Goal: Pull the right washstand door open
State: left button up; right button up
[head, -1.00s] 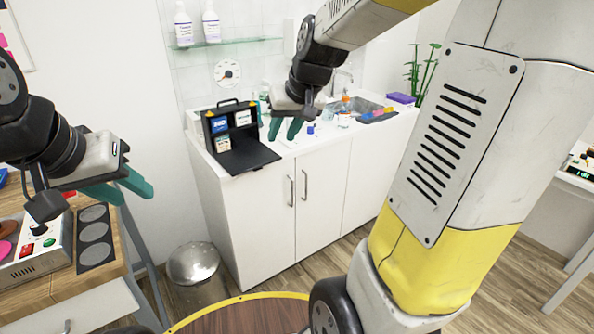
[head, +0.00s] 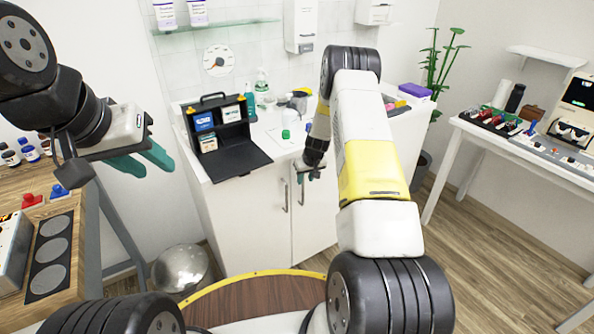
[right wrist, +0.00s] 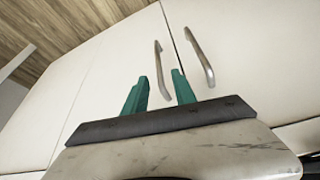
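The white washstand has two shut doors with upright metal bar handles side by side at the seam. The right door (head: 313,222) is partly hidden by my right arm; its handle (head: 302,190) hangs just below my right gripper (head: 311,172). In the right wrist view the picture is turned, with the floor at the top. There my right gripper (right wrist: 159,92) is open, its green fingers pointing at the doors, and the right door's handle (right wrist: 163,70) shows between the fingertips, seemingly ungripped. The left door's handle (right wrist: 199,57) lies outside them. My left gripper (head: 142,160) is open and empty, away from the washstand.
An open black case (head: 242,160) and bottles stand on the washstand top. A metal bin (head: 180,268) is on the floor at its left. A wooden table (head: 70,205) is at left, a white table (head: 480,130) at right. Floor lies clear at right.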

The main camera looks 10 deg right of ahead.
aim_at(303, 186)
jog(key=x, duration=0.8)
jog(key=shift+f, duration=0.1)
grip_shut()
dwell(1.3)
